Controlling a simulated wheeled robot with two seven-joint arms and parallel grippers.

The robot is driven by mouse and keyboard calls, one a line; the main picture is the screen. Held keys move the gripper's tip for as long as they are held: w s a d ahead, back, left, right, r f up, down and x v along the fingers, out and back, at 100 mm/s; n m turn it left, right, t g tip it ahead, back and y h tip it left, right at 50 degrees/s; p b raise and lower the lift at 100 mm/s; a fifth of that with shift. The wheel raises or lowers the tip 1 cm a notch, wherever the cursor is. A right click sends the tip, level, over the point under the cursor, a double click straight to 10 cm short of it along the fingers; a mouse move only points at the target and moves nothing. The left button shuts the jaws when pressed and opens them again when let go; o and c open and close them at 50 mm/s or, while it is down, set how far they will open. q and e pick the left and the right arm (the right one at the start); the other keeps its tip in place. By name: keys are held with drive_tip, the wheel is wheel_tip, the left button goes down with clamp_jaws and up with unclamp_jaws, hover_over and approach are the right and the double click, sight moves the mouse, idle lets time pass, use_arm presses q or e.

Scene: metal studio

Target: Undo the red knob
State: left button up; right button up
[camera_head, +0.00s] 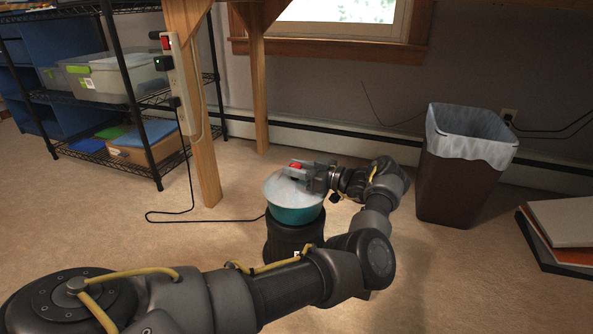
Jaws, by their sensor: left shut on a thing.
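The red knob (296,165) shows as a small red patch above the white top of a round teal vessel (293,215) on a dark base. My left arm comes in from the lower left and bends back toward the vessel. My left gripper (297,172) reaches over the vessel's top from the right, with its fingers shut at the red knob. The fingers hide most of the knob, so its turn position cannot be told. My right gripper is not in view.
The dark base (293,240) stands on the beige carpet. A black cord runs from it to a power strip (179,85) on a wooden leg (203,150). A lined bin (455,190) stands right, a wire shelf (120,100) left. Carpet in front of the shelf is clear.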

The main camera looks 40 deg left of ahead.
use_arm(q)
drive_tip(key=shift+a+r, duration=0.1)
drive_tip(key=shift+r, duration=0.05)
drive_tip(key=o, duration=1)
drive_tip(key=shift+s, duration=0.1)
drive_tip(key=b+v, duration=0.1)
drive_tip(key=v, duration=0.8)
drive_tip(key=shift+v, duration=0.95)
